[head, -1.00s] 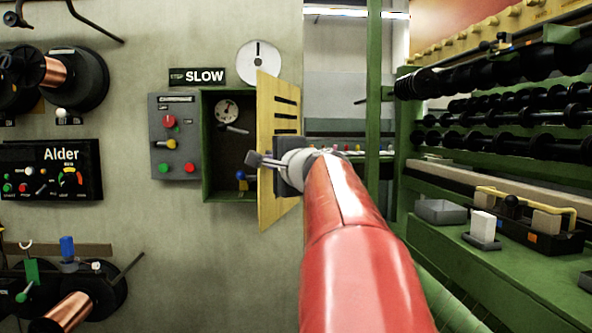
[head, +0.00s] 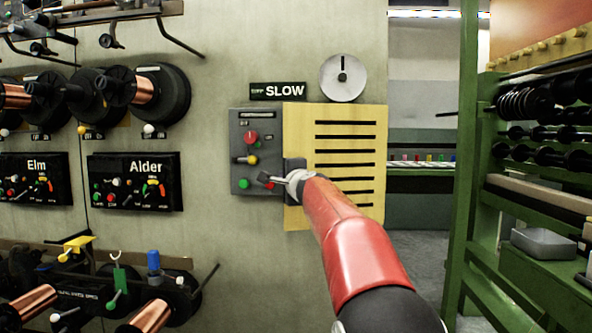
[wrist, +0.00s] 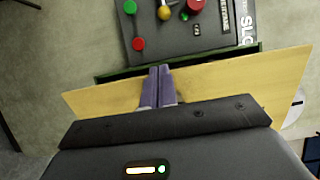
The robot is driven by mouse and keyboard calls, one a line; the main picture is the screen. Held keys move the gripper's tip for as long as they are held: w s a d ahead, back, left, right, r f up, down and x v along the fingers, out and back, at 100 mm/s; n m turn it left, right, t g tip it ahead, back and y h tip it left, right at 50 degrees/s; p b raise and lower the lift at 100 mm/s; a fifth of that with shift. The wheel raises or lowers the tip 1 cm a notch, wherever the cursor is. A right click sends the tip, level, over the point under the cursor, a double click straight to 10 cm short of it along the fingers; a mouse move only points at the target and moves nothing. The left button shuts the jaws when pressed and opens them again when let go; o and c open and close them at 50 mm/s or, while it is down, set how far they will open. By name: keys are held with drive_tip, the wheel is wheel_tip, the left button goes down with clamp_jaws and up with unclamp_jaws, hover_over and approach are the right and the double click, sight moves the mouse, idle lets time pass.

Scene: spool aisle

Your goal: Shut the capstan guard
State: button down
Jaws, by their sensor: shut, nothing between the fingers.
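The capstan guard (head: 345,150) is a yellow slotted panel on the wall, seen nearly face-on in the head view. It covers the green box behind it. In the wrist view the guard (wrist: 215,85) spans the middle, with the box's green edge (wrist: 225,52) and a dark strip showing past it. I cannot tell whether it is fully flush. My gripper (head: 266,180) is shut and empty at the guard's left edge. In the wrist view its fingers (wrist: 158,69) lie across the guard, tips near that edge; contact is unclear.
A grey control panel (head: 242,122) with knobs and buttons sits just left of the guard. A SLOW sign (head: 278,91) and a round dial (head: 343,88) are above. Spools and the Alder panel (head: 135,182) are further left. A green rack (head: 467,170) stands at right.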

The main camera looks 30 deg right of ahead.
drive_tip(key=shift+w+d+p, duration=0.25)
drive_tip(key=shift+w+p, duration=0.1)
drive_tip(key=shift+w, duration=0.5)
drive_tip(key=shift+w+d+p, duration=0.2)
drive_tip(key=shift+w+p, duration=0.1)
drive_tip(key=shift+w, duration=0.6)
drive_tip(key=shift+w+d+p, duration=0.25)
drive_tip(key=shift+w+p, duration=0.1)
drive_tip(key=shift+w, duration=0.5)
drive_tip(key=shift+a, duration=0.1)
